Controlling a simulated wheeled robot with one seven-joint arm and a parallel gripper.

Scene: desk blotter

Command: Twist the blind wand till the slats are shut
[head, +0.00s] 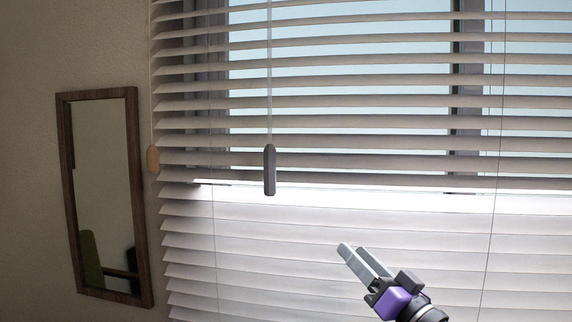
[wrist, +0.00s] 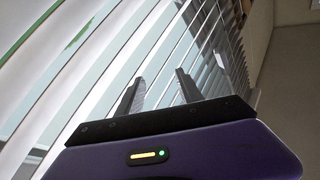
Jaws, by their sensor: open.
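The blind wand (head: 269,75) is a thin pale rod hanging upright in front of the blind, with a dark grey handle (head: 270,170) at its lower end. The blind's pale slats (head: 350,103) are tilted open in the head view, with the bright window showing between them. My gripper (head: 352,253) is below and right of the handle, apart from it. Its two fingers are open and empty, pointing up and left. The wrist view shows the spread fingers (wrist: 160,77) with slats behind them. A small pale piece there (wrist: 220,60) is too small to identify.
A wooden cord pull (head: 153,159) hangs at the blind's left edge. A dark-framed mirror (head: 105,195) is on the wall to its left. Thin ladder cords run down the blind. The space between my gripper and the wand handle looks clear.

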